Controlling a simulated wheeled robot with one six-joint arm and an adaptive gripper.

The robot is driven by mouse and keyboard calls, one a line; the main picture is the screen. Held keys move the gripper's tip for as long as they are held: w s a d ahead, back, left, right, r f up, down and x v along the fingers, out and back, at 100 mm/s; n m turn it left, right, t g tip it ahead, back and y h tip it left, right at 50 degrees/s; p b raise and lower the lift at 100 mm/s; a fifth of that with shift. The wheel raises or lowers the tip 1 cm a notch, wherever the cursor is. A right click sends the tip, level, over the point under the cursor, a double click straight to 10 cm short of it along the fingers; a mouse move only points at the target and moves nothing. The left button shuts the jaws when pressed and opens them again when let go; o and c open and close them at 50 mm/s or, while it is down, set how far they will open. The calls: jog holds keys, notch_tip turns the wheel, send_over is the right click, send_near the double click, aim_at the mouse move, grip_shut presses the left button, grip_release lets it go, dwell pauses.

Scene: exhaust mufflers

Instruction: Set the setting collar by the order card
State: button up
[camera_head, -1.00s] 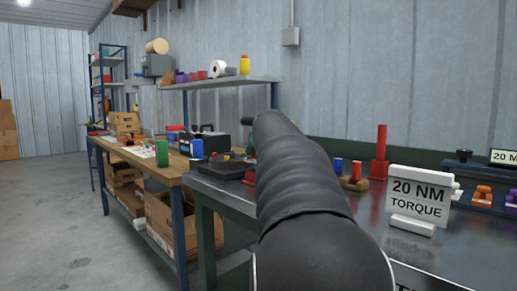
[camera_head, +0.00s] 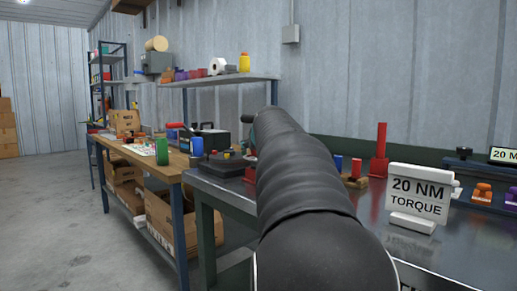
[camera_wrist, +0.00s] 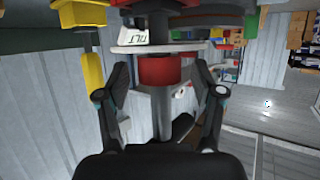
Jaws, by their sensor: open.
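The order card (camera_head: 418,192) is a white stand-up sign reading "20 NM TORQUE", on the metal bench at the right of the head view. In the wrist view my gripper (camera_wrist: 162,72) is open, one finger on each side of a grey upright rod (camera_wrist: 161,101) that carries a red collar-like cylinder (camera_wrist: 160,70). The fingers look apart from it. I cannot tell for sure that this is the setting collar. A white tag reading "TILT" (camera_wrist: 135,36) is beside the rod. In the head view my arm hides the gripper.
A yellow post (camera_wrist: 92,68) stands left of the gripper in the wrist view. A red post (camera_head: 380,150) and orange and purple parts (camera_head: 482,192) stand on the bench (camera_head: 460,255). A wooden workbench (camera_head: 150,166) with cartons is at left; floor there is clear.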

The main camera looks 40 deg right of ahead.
jog(key=v, duration=1.1)
jog(key=shift+s+a+r, duration=0.1)
jog(key=shift+r, duration=0.05)
jog(key=s+a+f+n+g+y, duration=0.1)
jog(key=s+a+f+y, duration=0.1)
jog(key=a+f, duration=0.6)
jog(key=s+a+f+n+g+y, duration=0.1)
jog(key=s+a+f+n+y, duration=0.15)
jog(key=a+f, duration=0.55)
jog(key=s+a+f+n+g+y+p, duration=0.1)
jog(key=s+a+f+g, duration=0.3)
jog(key=s+a+f, duration=1.1)
notch_tip(320, 180, down, 2)
jog(key=shift+s+f+n+y+p, duration=0.1)
jog(key=shift+s+n+y+p, duration=0.2)
jog(key=shift+s+n+y, duration=0.3)
jog(key=shift+w+d, duration=0.1)
